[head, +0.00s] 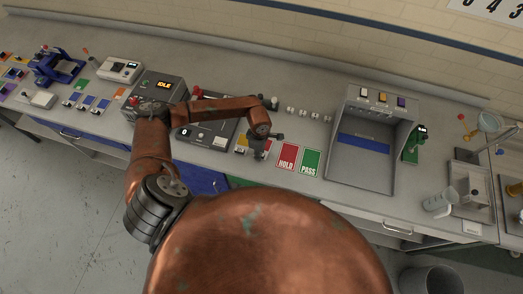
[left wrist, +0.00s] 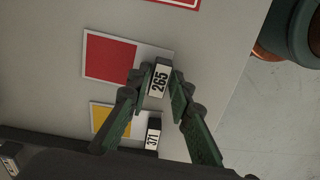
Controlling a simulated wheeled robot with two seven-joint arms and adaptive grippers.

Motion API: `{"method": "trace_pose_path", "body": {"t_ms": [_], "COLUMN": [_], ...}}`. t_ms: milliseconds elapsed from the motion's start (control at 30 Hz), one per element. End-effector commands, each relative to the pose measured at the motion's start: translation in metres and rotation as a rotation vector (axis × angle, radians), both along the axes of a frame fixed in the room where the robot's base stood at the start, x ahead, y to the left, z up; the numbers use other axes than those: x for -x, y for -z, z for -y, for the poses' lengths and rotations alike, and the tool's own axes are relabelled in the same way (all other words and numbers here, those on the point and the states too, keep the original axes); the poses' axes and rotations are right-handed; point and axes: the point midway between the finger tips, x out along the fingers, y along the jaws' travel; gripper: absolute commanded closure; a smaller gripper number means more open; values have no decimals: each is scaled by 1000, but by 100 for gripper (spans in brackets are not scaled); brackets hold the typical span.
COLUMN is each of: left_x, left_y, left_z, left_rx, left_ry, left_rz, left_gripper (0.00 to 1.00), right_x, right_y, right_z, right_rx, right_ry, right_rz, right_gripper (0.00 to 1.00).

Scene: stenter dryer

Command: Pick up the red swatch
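The red swatch (left wrist: 110,57) is a red square on a pale card, with a raised block marked 265 (left wrist: 159,82) at its right end in the left wrist view. In the head view the red swatch (head: 266,147) is partly hidden by my left gripper (head: 258,151). In the wrist view the fingers of my left gripper (left wrist: 160,79) stand on either side of the 265 block. I cannot tell whether they press on it. The card appears to lie on the grey bench. My right gripper is not in view.
A yellow swatch (left wrist: 111,121) with a 371 block (left wrist: 154,138) lies close beside the red one. The HOLD mat (head: 288,157) and PASS mat (head: 310,162) lie to the right, before a grey booth (head: 345,120). A control box reading IDLE (head: 163,86) stands left.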

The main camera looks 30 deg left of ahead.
Motion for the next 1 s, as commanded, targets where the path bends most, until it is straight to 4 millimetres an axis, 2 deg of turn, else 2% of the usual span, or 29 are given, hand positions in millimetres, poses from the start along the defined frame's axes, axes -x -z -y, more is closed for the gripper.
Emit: {"method": "trace_pose_path", "body": {"t_ms": [267, 733, 867, 967, 1000], "left_x": [0, -1, -2, -3, 1], "left_y": [0, -3, -14, -31, -39], "left_z": [0, 0, 0, 0, 9], "left_rx": [0, 0, 1, 0, 3], "left_ry": [0, 0, 2, 3, 7], "left_rz": [0, 2, 5, 8, 6], "left_gripper": [100, 100, 100, 100, 100], "right_x": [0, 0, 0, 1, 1], "right_y": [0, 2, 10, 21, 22], "right_z": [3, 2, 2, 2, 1], "right_rx": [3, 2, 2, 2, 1], "right_ry": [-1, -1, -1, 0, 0], "right_rz": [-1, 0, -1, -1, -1], "right_gripper": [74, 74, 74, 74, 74]}}
